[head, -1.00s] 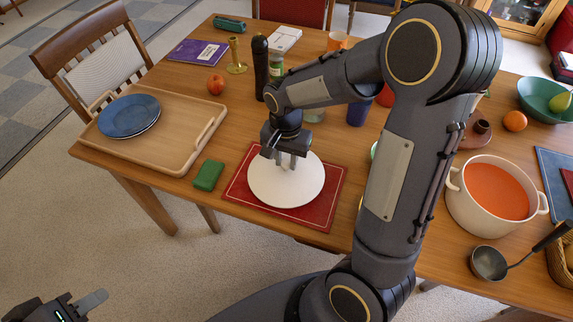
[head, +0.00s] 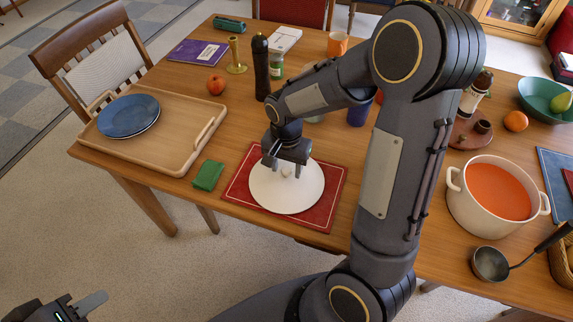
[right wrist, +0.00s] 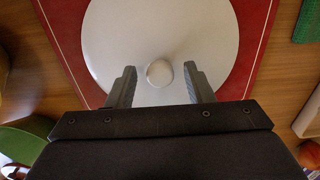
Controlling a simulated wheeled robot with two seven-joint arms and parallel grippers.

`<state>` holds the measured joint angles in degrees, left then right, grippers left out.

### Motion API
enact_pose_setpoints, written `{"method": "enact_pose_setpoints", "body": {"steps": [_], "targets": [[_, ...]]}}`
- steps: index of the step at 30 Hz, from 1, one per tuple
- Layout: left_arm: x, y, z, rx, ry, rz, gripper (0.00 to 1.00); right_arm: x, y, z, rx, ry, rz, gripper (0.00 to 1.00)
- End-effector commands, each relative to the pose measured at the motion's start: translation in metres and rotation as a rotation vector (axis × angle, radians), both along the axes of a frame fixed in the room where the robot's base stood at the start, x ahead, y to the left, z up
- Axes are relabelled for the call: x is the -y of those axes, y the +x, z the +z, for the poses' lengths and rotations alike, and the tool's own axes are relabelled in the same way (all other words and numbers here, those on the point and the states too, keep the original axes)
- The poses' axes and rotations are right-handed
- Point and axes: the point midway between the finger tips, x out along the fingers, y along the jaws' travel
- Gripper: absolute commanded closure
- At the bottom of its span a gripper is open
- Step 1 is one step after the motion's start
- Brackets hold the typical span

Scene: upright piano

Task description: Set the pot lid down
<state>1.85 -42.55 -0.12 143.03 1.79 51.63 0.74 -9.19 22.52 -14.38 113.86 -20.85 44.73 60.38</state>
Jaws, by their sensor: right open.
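The white round pot lid (head: 268,195) lies flat on the red placemat (head: 325,213), knob up. In the right wrist view, the lid (right wrist: 160,40) shows its small round knob between my open fingers, with a gap on each side. My right gripper (head: 286,172) is open just above the lid and holds nothing. It also shows in the right wrist view (right wrist: 159,85). My left gripper (head: 80,308) is at the lower left corner, off the table, partly cut off, with its fingers not clear.
A cream pot (head: 462,212) with orange soup stands at the right, with a ladle (head: 490,263) in front of it. A green cloth (head: 208,175) lies left of the mat. A wooden tray (head: 178,158) with blue plates is further left. A black mill (head: 261,68) stands behind.

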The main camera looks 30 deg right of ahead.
Motion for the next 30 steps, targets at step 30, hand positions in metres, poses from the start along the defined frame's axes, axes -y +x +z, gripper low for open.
{"method": "enact_pose_setpoints", "body": {"steps": [30], "targets": [[0.000, 0.000, 0.015, 0.000, 0.000, 0.000, 0.64, 0.001, -0.029, 0.139, 0.068, 0.084, 0.094, 0.53]]}}
